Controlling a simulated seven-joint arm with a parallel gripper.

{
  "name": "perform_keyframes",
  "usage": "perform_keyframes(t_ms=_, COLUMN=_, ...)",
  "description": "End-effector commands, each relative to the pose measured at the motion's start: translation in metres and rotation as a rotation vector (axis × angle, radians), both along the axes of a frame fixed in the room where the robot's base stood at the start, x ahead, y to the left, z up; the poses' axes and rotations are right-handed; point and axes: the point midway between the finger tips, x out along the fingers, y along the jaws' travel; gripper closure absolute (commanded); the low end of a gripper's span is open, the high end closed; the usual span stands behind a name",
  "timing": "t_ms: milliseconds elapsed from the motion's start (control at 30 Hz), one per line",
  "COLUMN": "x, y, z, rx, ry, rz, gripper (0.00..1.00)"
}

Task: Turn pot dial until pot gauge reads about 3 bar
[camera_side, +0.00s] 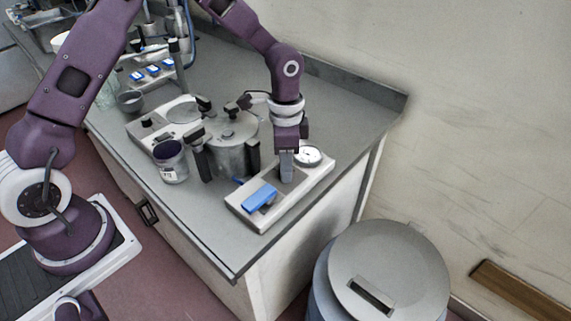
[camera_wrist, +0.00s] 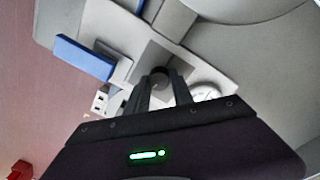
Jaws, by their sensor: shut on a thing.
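The pot gauge (camera_side: 308,155) is a round white dial face on a pale panel (camera_side: 245,217) near the counter's right end. Its needle is too small to read. My gripper (camera_side: 287,176) points down at the panel between the gauge and a blue lever (camera_side: 260,198). In the wrist view, my gripper (camera_wrist: 161,88) is shut on the pot dial (camera_wrist: 159,76), a dark round knob mostly hidden by the fingers. The gauge (camera_wrist: 206,93) shows partly beside the right finger there, and the blue lever (camera_wrist: 84,57) lies to the left.
A lidded metal pot (camera_side: 232,140) with dark handles stands just left of the panel. A jar (camera_side: 171,160) and a hotplate-like unit (camera_side: 150,128) stand further left. A grey lidded bin (camera_side: 390,270) is on the floor at right.

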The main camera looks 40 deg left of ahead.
Motion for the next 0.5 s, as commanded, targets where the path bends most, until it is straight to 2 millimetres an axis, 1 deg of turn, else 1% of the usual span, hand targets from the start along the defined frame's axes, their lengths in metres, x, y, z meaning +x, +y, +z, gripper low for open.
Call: perform_keyframes(t_ms=500, x=0.0002, y=-0.0008, z=0.0007, rx=-0.001, ry=-0.001, rz=-0.485, gripper=1.00)
